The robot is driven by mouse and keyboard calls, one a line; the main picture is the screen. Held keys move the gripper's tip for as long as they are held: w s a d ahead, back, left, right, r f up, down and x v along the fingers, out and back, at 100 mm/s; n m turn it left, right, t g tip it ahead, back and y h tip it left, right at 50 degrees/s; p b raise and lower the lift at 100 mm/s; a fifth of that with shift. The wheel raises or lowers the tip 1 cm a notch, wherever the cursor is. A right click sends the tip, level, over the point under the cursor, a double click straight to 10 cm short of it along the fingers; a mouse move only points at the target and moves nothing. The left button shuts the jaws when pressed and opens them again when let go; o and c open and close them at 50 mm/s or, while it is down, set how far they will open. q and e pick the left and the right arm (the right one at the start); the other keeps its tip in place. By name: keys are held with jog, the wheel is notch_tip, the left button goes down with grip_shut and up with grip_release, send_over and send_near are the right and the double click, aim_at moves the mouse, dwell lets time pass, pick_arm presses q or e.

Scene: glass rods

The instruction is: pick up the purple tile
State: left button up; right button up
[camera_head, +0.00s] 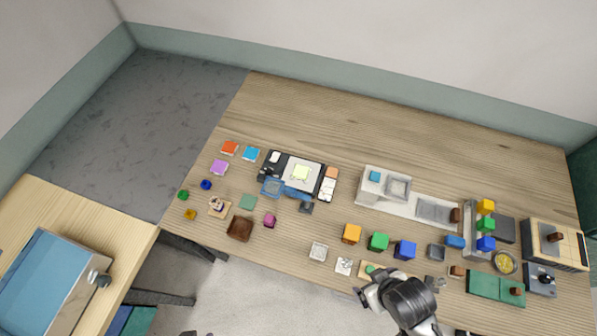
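The purple tile (219,167) lies flat near the left end of the long wooden table, just below the red-orange tile (230,148) and left of the blue tile (251,153). Nothing covers it. My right gripper (366,293) is at the table's front edge, right of centre, far from the purple tile. Its fingers are small and partly hidden by its own wrist, so I cannot tell whether they are open. My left gripper is not seen in the view.
Small green, blue and yellow pieces (206,185) lie near the purple tile. A black-and-white tray (262,167) stands to its right. Coloured cubes (378,242) and a white station (370,198) crowd the right half. The table's back strip (400,130) is clear.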

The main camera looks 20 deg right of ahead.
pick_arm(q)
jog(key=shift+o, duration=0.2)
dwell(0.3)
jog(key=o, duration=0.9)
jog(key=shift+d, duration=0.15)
